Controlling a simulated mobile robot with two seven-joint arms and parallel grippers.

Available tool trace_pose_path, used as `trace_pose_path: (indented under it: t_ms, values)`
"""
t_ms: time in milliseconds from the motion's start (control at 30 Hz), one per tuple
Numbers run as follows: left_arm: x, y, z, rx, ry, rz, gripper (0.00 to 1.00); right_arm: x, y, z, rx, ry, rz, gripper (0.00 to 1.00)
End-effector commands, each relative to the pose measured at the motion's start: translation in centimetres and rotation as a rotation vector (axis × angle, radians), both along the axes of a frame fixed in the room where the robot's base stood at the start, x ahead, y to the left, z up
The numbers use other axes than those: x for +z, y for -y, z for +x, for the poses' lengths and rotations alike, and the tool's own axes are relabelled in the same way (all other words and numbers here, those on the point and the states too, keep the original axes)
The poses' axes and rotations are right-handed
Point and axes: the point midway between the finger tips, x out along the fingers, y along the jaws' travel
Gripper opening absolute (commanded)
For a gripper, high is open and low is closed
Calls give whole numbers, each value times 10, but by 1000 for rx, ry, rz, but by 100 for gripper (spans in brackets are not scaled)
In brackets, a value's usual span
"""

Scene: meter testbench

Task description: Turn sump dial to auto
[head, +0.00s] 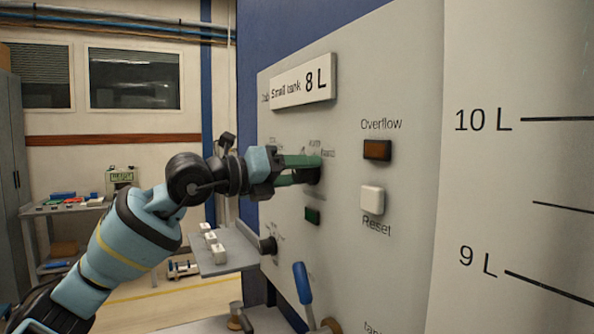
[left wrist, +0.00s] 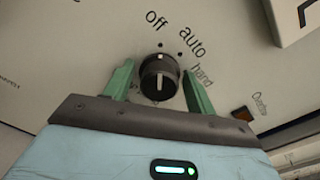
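The sump dial (left wrist: 158,82) is a round black knob with a white line, on the grey panel. In the left wrist view its line points up, roughly towards the label "off" (left wrist: 156,19). The labels "auto" (left wrist: 192,42) and "hand" (left wrist: 203,75) lie to the right of it. My left gripper (head: 304,169) is at the panel with its green fingers open, one on each side of the dial. Gaps show between the fingers and the knob. In the head view the fingers partly hide the dial and its labels. My right gripper is not in view.
Right of the dial are an orange-brown Overflow lamp (head: 377,150) and a white Reset button (head: 373,199). Below are a green button (head: 312,215), a black knob (head: 268,246) and a blue lever (head: 302,283). A small shelf (head: 222,263) juts out at the panel's left.

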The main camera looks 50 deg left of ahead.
Motion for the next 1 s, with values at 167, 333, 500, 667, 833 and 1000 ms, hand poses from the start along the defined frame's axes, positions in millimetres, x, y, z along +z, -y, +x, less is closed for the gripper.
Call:
trace_pose_path:
  t_ms: [167, 333, 500, 667, 833, 1000]
  values:
    - [0, 0, 0, 0, 0, 0, 32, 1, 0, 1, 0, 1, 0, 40]
    - [0, 0, 0, 0, 0, 0, 15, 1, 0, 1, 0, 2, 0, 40]
    - [0, 0, 0, 0, 4, 14, 15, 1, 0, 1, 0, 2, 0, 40]
    - [1, 0, 0, 0, 19, 65, 15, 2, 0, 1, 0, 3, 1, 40]
    - [1, 0, -1, 0, 49, 170, 15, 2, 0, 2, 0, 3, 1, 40]
    - [1, 1, -1, 1, 89, 309, 15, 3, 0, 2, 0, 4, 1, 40]
